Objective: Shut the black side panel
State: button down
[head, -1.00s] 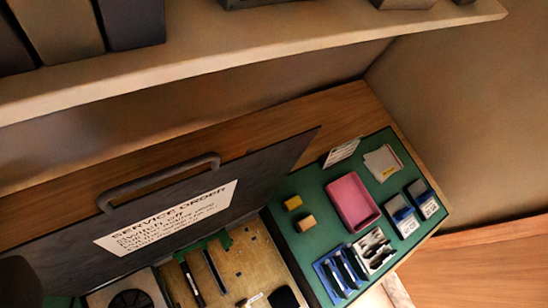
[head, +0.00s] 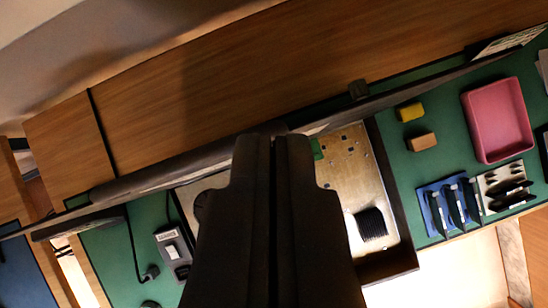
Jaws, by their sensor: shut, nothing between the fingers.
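The black side panel (head: 420,93) shows nearly edge-on as a long dark strip slanting across the view behind the open case. It stands raised, and its labelled face cannot be read from here. The case (head: 388,268) lies open in front of it, with a tan circuit board (head: 345,185) inside. My gripper (head: 273,138) is shut and empty. Its fingertips overlap the panel's strip in the picture; I cannot tell whether they touch it. My gripper hides the middle of the case and part of the panel.
A green mat (head: 398,165) carries a pink tray (head: 497,120), a yellow block (head: 411,112), an orange-brown block (head: 421,142) and a blue holder (head: 449,205) on the right. A switched power box (head: 175,250) with a cable lies at left. Bare wood (head: 200,105) lies behind the panel.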

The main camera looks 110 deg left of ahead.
jog(key=x, duration=0.6)
jog(key=shift+w+f+p, duration=0.15)
jog(key=shift+f+p, duration=0.05)
jog(key=shift+p, duration=0.25)
